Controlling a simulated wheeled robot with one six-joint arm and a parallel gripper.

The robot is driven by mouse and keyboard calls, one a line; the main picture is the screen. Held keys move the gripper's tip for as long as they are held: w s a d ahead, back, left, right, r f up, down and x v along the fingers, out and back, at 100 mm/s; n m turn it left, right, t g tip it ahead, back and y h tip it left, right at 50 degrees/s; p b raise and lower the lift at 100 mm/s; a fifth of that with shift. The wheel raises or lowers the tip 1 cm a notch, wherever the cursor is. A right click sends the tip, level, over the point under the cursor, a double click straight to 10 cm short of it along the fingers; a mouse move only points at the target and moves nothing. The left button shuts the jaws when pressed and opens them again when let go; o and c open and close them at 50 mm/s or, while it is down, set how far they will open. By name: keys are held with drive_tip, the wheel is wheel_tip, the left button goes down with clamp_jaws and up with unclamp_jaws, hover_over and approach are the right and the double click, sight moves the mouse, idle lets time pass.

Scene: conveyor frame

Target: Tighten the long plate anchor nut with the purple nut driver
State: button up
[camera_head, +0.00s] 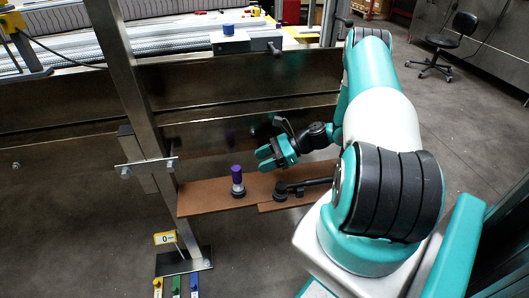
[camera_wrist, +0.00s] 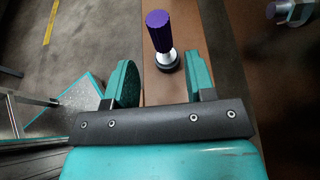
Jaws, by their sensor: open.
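The purple nut driver (camera_head: 237,174) stands upright in a dark round base on the brown shelf. In the wrist view its purple handle (camera_wrist: 160,30) rises above a silver shaft. My gripper (camera_head: 274,155) is open and empty, to the right of the driver and apart from it. In the wrist view my gripper's two teal fingers (camera_wrist: 161,80) are spread, with the driver beyond and between them. A long metal plate (camera_head: 147,164) crosses the upright post, with bolt or nut ends near both sides. Which one is the anchor nut I cannot tell.
The steel post (camera_head: 142,95) stands left of the driver. A yellow tag (camera_head: 165,238) and several coloured handles (camera_head: 176,284) are low near its foot. Dark conveyor side panels lie behind.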

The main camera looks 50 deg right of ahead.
sight(238, 180)
drive_tip(key=b+x, duration=0.2)
drive_tip(key=x, duration=0.5)
drive_tip(key=shift+w+a+f, duration=0.15)
drive_tip(key=shift+a, duration=0.1)
drive_tip(key=c, duration=0.8)
wheel_tip(238, 180, up, 5)
drive_tip(key=p, duration=0.4)
drive_tip(key=shift+f, duration=0.1)
